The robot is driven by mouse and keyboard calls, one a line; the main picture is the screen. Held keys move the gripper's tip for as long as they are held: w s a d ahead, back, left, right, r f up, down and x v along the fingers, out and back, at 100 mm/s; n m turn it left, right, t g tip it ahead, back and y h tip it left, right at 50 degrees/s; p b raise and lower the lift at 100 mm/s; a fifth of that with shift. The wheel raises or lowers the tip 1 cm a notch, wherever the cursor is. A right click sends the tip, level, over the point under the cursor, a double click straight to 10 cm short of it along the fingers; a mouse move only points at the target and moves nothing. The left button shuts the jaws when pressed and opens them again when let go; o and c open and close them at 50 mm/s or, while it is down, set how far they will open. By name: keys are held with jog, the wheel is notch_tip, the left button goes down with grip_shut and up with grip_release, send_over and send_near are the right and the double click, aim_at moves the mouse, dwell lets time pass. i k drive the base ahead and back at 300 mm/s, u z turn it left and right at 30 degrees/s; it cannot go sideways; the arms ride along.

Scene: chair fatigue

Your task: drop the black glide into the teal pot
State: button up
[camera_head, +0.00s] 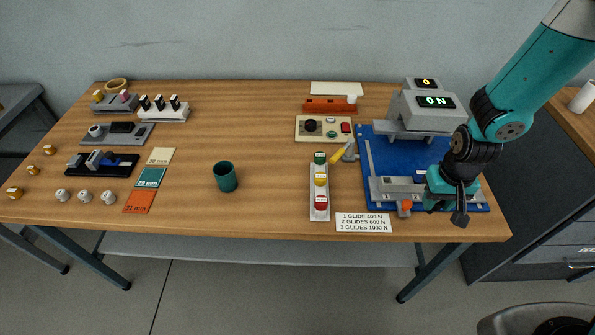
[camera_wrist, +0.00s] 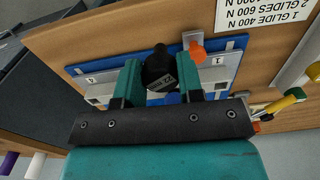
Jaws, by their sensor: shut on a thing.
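The teal pot (camera_head: 226,178) stands upright on the wooden table, left of the middle. My gripper (camera_head: 450,200) is at the right end of the table, over the front of the blue fixture and far to the right of the pot. In the wrist view my gripper (camera_wrist: 159,75) is shut on the black glide (camera_wrist: 158,66), which sits between the two teal fingers and has a small pale label. The glide's dark end (camera_head: 460,217) shows below the gripper in the head view. Whether it touches the fixture is hard to tell. The pot's inside looks dark.
The blue fixture (camera_head: 380,155) with a grey press (camera_head: 425,110) fills the table's right side. Bare table surrounds the pot.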

aim_at(228, 186)
jog(key=u, duration=1.1)
jog(key=i, duration=1)
jog(key=z, duration=0.05)
jog(key=k, duration=1)
jog(key=u, duration=1.1)
jog(key=i, duration=0.65)
jog(key=z, duration=0.6)
